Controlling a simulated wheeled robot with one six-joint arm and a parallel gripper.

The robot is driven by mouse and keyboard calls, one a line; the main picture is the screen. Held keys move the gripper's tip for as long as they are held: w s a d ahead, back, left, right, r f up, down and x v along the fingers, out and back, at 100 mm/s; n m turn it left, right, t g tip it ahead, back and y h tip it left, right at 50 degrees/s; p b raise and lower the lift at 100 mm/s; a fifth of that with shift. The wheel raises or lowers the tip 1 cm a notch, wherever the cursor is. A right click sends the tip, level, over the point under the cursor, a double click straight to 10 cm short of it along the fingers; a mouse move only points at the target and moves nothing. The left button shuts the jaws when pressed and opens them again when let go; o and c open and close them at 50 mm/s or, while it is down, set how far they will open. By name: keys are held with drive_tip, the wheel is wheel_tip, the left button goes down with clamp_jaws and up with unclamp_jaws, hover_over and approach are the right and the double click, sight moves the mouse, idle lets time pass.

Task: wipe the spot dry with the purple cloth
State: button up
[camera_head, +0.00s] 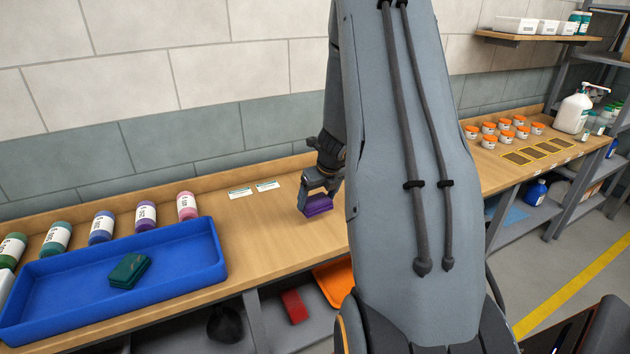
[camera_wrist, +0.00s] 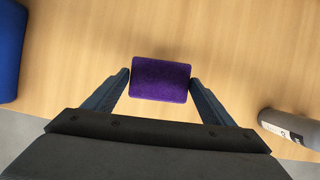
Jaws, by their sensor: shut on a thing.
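The purple cloth (camera_head: 317,205) is a small folded block. My gripper (camera_head: 318,192) is shut on it, low over the wooden bench between the blue tray and my arm. In the wrist view the purple cloth (camera_wrist: 161,79) sits between the two fingertips of my gripper (camera_wrist: 161,80), one on each side. I cannot tell whether the cloth touches the bench. No wet spot shows on the bare wood in either view; the area under the cloth and behind my arm is hidden.
A blue tray (camera_head: 190,283) with a folded green cloth (camera_head: 129,271) lies to the left, with several bottles behind it. A grey cylinder (camera_wrist: 290,127) lies right in the wrist view. Several orange-lidded jars (camera_head: 505,133) stand far right.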

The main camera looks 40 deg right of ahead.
drive_tip(key=shift+r+p, duration=0.6)
drive_tip(key=shift+r, duration=0.9)
